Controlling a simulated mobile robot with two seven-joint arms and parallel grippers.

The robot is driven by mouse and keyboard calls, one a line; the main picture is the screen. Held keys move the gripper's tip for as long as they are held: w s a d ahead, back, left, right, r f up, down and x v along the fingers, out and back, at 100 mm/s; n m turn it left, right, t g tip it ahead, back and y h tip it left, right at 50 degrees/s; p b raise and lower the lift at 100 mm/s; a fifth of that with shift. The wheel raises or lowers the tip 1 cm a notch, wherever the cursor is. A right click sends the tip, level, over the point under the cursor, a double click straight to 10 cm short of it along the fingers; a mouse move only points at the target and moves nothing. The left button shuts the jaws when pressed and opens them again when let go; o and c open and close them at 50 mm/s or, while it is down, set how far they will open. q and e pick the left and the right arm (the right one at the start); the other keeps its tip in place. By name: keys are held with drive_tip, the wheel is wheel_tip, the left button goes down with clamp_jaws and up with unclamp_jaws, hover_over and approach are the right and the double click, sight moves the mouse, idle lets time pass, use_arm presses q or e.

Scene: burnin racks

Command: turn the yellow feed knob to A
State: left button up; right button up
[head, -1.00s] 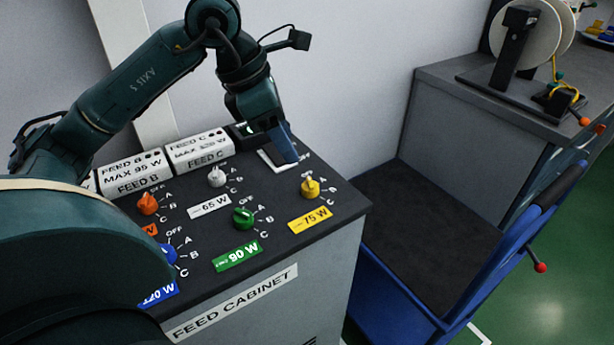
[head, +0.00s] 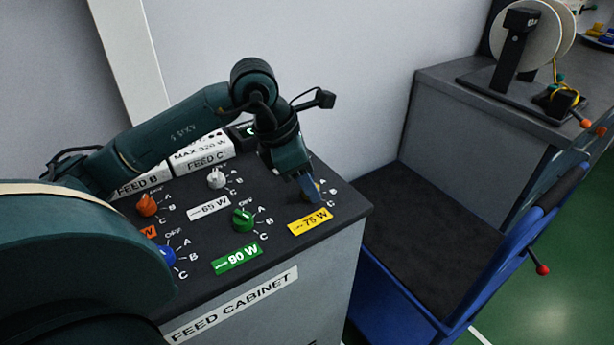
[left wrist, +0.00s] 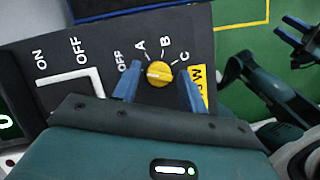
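The yellow feed knob (left wrist: 159,73) stands on the dark cabinet top, with OFF, A, B and C marked around it. In the left wrist view my left gripper (left wrist: 160,88) is open, with one blue finger on each side of the knob. Whether the fingers touch it is not clear, and its exact pointer setting is hard to read. In the head view the left gripper (head: 310,198) reaches down over the knob and mostly hides it. The yellow 75 W label (head: 310,221) lies just in front. Part of my right arm shows at the right of the wrist view.
Green (head: 242,219), white (head: 216,178), orange (head: 147,205) and blue (head: 167,255) knobs share the feed cabinet top (head: 205,277). A blue cart (head: 410,315) stands right of the cabinet. A grey bench (head: 440,100) with a spool is behind it.

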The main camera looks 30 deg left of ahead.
use_arm(q)
drive_tip(key=c, duration=0.8)
drive_tip(key=shift+o, duration=0.2)
drive_tip(key=shift+m, duration=0.3)
drive_tip(key=shift+w+a+m+g+h+b, duration=0.1)
drive_tip(key=shift+m+g+h+b, duration=0.4)
drive_tip(key=shift+m, duration=0.7)
drive_tip(key=shift+w+m+g+b, duration=0.1)
drive_tip(key=shift+m+g+b, duration=0.3)
drive_tip(key=shift+m, duration=0.8)
drive_tip(key=shift+m+g, duration=0.4)
drive_tip(key=shift+m, duration=1.2)
drive_tip(key=shift+g, duration=0.3)
use_arm(e)
drive_tip(key=shift+s+d+r+t, duration=0.15)
drive_tip(key=shift+d+r+t, duration=0.2)
drive_tip(key=shift+d+t, duration=0.1)
drive_tip(key=shift+s+f, duration=0.1)
drive_tip(key=shift+s, duration=0.05)
